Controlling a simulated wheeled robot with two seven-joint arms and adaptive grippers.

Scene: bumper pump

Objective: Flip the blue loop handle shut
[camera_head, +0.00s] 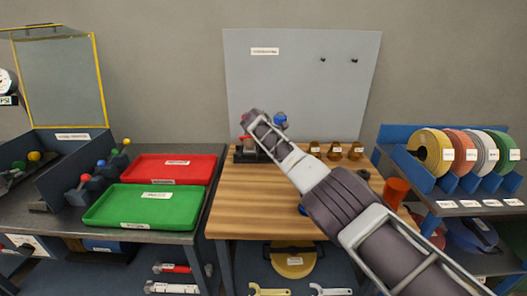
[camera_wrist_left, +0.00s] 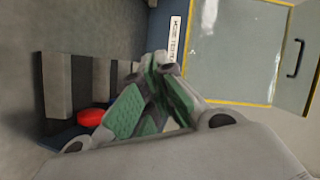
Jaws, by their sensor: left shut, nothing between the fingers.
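A blue rounded part (camera_head: 280,119) shows just right of the gripper. It may be the blue loop handle, but its loop shape and how far it is turned cannot be made out. The gripper and forearm hide much of the fixture.
The wooden bench top (camera_head: 232,205) is mostly clear at the front left. Several brown pieces (camera_head: 335,152) stand at its back right, near an orange cup (camera_head: 396,188). Red (camera_head: 168,168) and green (camera_head: 140,205) trays lie on the left bench. A grey board (camera_head: 300,85) stands behind.

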